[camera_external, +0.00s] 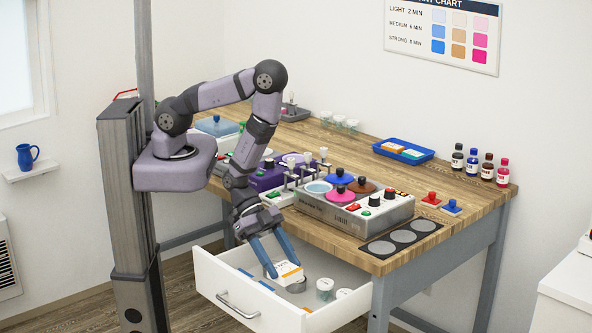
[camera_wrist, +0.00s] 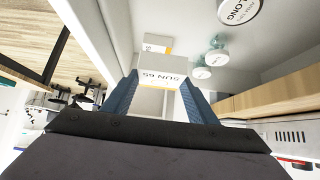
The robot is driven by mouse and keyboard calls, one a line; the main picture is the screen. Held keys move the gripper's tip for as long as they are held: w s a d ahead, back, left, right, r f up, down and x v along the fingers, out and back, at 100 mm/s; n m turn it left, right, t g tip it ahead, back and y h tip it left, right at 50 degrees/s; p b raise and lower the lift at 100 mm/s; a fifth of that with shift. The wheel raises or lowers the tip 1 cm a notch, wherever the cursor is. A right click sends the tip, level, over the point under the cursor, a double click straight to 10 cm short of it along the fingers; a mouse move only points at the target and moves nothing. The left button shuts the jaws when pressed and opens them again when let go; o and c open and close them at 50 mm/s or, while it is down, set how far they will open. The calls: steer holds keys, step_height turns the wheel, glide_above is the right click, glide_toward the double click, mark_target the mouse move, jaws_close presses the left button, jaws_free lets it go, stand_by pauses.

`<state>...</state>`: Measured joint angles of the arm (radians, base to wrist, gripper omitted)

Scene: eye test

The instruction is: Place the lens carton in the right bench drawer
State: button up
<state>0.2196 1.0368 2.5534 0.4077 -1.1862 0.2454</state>
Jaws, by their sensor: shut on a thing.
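The lens carton (camera_external: 289,272), white with an orange band, is between the blue fingers of my gripper (camera_external: 284,268). In the wrist view the carton (camera_wrist: 163,78) reads "SUN 65", upside down, with my gripper's fingers (camera_wrist: 162,92) closed on its two sides. The bench drawer (camera_external: 222,283) under the bench's front is pulled open. My gripper points down into its opening, with the carton at about rim level or lower; I cannot tell if it touches the floor. A second white and orange piece (camera_wrist: 157,45) shows just beyond the carton.
Round-lidded containers (camera_external: 325,288) stand in the drawer, right of the carton. Blue strips (camera_external: 246,272) lie near its front wall. The wooden bench top (camera_external: 458,205) above holds a control unit (camera_external: 340,215), a blue tray (camera_external: 403,152) and several bottles (camera_external: 472,161).

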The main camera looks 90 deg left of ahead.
mark_target(277, 282)
steer(key=shift+s+d+f, duration=0.2)
steer(key=shift+s+f, duration=0.1)
steer(key=shift+s, duration=0.25)
step_height(277, 282, down, 5)
steer(key=b, duration=0.3)
steer(key=shift+f, duration=0.2)
steer(key=shift+f+p, duration=0.35)
steer(key=shift+f, duration=1.9)
steer(key=shift+f, duration=0.2)
steer(key=o, duration=1.1)
steer(key=shift+c, duration=0.2)
steer(key=shift+r, duration=0.2)
